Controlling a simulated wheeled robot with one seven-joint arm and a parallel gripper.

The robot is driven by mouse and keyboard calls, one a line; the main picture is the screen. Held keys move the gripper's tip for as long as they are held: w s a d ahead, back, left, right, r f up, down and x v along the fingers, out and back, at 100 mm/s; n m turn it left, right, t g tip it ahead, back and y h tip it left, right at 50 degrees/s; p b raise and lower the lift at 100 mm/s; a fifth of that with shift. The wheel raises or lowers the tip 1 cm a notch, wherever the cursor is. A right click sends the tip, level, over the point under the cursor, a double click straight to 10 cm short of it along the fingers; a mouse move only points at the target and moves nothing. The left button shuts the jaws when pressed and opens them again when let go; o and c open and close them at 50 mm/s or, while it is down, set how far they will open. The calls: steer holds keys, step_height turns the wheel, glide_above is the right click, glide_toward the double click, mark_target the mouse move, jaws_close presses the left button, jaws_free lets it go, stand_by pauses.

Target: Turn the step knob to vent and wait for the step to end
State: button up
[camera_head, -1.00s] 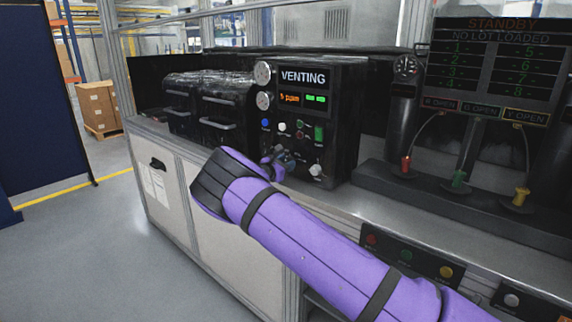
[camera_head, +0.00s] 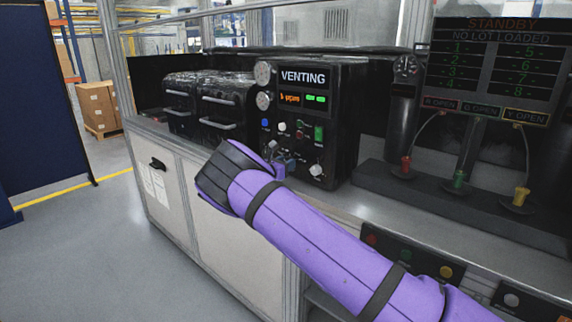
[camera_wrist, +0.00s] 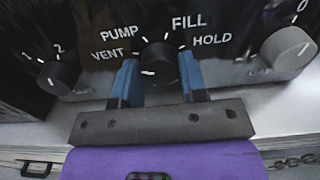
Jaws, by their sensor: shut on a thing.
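The step knob (camera_wrist: 158,62) is dark and round, set among the labels VENT, PUMP, FILL and HOLD in the wrist view. My gripper (camera_wrist: 159,72) is shut on it, with one blue finger on each side. A white mark shows low and left on the knob; I cannot tell its exact setting from this angle. In the head view my gripper (camera_head: 281,160) is at the lower left of the black control panel (camera_head: 342,120), and my purple arm and wrist partly hide that area. The panel display (camera_head: 303,78) reads VENTING, above small orange and green readouts.
A smaller knob (camera_wrist: 58,76) marked 1 and 2 sits to the left; a pale knob (camera_wrist: 288,52) sits to the right. Black chambers with handles (camera_head: 222,100) stand left of the panel. A screen (camera_head: 497,70) at right reads STANDBY.

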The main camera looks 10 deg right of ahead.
steer(key=o, duration=0.9)
steer(key=v, duration=1.1)
